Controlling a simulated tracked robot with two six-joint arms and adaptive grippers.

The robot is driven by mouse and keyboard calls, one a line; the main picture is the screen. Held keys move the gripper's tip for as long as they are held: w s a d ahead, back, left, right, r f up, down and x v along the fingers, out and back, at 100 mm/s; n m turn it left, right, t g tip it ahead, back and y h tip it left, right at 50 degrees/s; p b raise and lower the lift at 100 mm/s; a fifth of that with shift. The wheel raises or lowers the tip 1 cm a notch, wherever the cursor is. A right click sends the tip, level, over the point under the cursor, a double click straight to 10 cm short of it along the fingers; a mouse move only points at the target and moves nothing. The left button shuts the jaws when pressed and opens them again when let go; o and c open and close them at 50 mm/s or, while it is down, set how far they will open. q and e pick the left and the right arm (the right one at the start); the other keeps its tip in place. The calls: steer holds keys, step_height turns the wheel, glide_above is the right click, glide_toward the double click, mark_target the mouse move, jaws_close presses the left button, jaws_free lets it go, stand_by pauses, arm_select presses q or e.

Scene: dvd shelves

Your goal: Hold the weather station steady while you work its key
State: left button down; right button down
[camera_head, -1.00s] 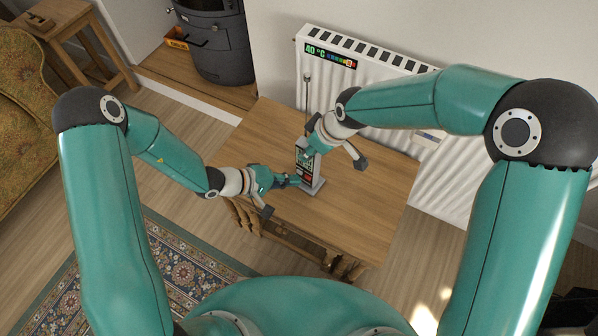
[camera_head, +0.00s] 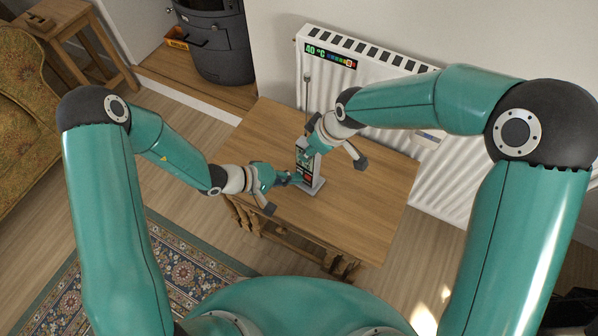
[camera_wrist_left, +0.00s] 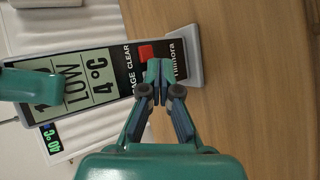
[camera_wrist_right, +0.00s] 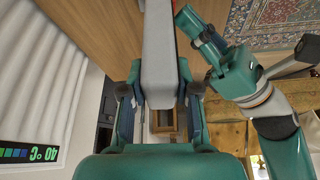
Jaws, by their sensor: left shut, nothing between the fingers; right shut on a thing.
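The weather station (camera_head: 304,174) stands upright on a grey foot on the small wooden table. In the left wrist view its screen (camera_wrist_left: 92,78) reads "LOW" and "4 °C". A red key (camera_wrist_left: 146,52) sits below the screen, near lettering ending in "CLEAR". My left gripper (camera_wrist_left: 159,68) is shut and empty, its tips in front of the station's lower face beside the red key. I cannot tell whether they touch it. My right gripper (camera_wrist_right: 161,95) is shut on the station's grey case (camera_wrist_right: 158,55) near its top. One of its fingers (camera_wrist_left: 28,84) covers part of the screen.
A white radiator (camera_head: 375,100) with a "40 °C" strip (camera_head: 330,55) stands behind the table (camera_head: 350,205). A thin rod (camera_head: 307,92) rises by the station. The table's right side is clear. A dark stove (camera_head: 222,45) stands at the back left.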

stand_by(0.4)
arm_select(q)
steer(key=shift+s+a, duration=0.4)
steer(key=shift+s, duration=0.35)
steer(key=shift+a, duration=0.1)
steer(key=shift+s+a, duration=0.4)
steer(key=shift+s, duration=0.3)
steer(key=shift+s+a, duration=0.4)
steer(key=shift+s, duration=0.35)
steer(key=shift+s+a, duration=0.4)
steer(key=shift+s, duration=0.3)
steer(key=shift+a, duration=0.1)
steer(key=a, duration=0.1)
steer(key=s+a, duration=0.1)
steer(key=a, duration=0.1)
steer(key=shift+s+a+r, duration=0.3)
steer(key=shift+s, duration=0.1)
arm_select(e)
steer(key=c, duration=0.8)
jaws_free()
